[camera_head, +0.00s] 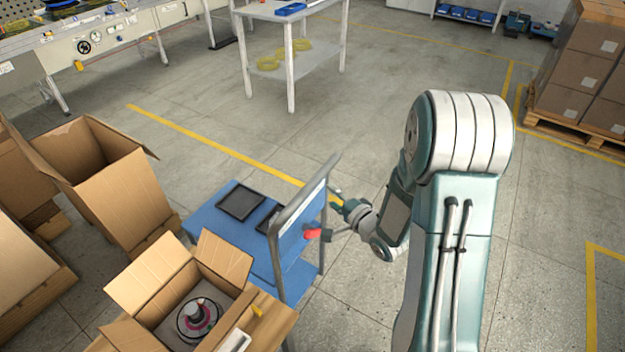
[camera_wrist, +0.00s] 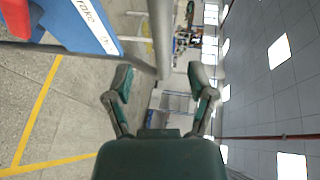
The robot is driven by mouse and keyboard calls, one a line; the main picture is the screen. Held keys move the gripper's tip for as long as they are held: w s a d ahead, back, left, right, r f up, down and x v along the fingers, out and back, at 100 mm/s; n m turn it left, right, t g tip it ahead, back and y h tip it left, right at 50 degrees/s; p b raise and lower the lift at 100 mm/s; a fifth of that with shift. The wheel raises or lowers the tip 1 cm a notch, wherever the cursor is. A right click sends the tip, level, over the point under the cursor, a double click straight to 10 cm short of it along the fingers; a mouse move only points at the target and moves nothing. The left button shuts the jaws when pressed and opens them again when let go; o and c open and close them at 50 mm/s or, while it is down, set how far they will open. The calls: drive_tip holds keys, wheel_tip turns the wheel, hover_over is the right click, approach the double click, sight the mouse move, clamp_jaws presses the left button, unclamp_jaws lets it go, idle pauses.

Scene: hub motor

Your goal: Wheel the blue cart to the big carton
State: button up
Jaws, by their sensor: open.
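The blue cart (camera_head: 205,228) stands at the lower middle of the head view, with a grey tubular push handle (camera_head: 290,211) on its right side. My gripper (camera_head: 334,212) is open and empty, just right of the handle. In the wrist view the handle bar (camera_wrist: 161,35) lies ahead of my open fingers (camera_wrist: 161,82), in line with the gap between them. Whether it is inside the gap I cannot tell. The big carton (camera_head: 118,190) is open-topped and stands on the left, just beyond the cart's left end.
An open smaller carton (camera_head: 160,275) holding a hub motor (camera_head: 198,318) sits on a wooden surface in front. Dark trays (camera_head: 241,202) lie on the cart. A white table (camera_head: 291,75) and stacked boxes on a pallet (camera_head: 590,75) stand behind. The floor in the middle is clear.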

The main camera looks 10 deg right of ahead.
sight(317, 184)
drive_tip(key=x, duration=0.9)
drive_tip(key=shift+s, duration=0.1)
clamp_jaws()
